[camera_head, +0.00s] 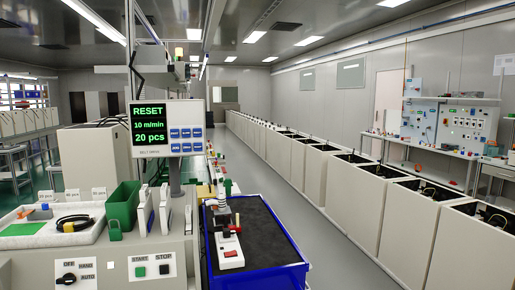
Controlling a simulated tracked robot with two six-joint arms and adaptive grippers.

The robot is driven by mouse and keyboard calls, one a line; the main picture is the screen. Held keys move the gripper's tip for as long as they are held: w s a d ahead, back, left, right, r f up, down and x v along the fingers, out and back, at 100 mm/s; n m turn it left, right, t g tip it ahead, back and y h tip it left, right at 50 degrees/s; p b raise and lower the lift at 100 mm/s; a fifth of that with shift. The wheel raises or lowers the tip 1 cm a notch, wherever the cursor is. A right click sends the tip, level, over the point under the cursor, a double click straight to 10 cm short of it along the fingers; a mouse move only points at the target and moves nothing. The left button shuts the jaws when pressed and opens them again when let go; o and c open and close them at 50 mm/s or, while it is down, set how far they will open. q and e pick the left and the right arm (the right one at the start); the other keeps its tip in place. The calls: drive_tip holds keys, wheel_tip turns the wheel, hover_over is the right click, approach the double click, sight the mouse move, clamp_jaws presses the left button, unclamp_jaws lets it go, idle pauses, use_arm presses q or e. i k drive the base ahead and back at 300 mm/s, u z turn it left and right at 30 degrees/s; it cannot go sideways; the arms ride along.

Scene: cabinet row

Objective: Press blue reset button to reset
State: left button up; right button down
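A control panel (148,151) stands on a dark post left of centre. Its black screen (149,124) shows green text: "RESET", "10 m/min", "20 pcs". Right of the screen is a block of several small blue buttons (180,139) in two columns. Their labels are too small to read, so I cannot tell which is the reset button. Neither of my grippers shows in the head view, and nothing touches the panel.
A grey console below has a rotary switch (69,279), START and STOP buttons (152,268), a green bin (123,205) and a white tray (53,237). Cabinets (357,205) line the right; the aisle floor is clear.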

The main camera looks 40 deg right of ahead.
sight(197, 146)
drive_tip(key=z, duration=0.5)
drive_tip(key=i, duration=1)
drive_tip(key=u, duration=0.15)
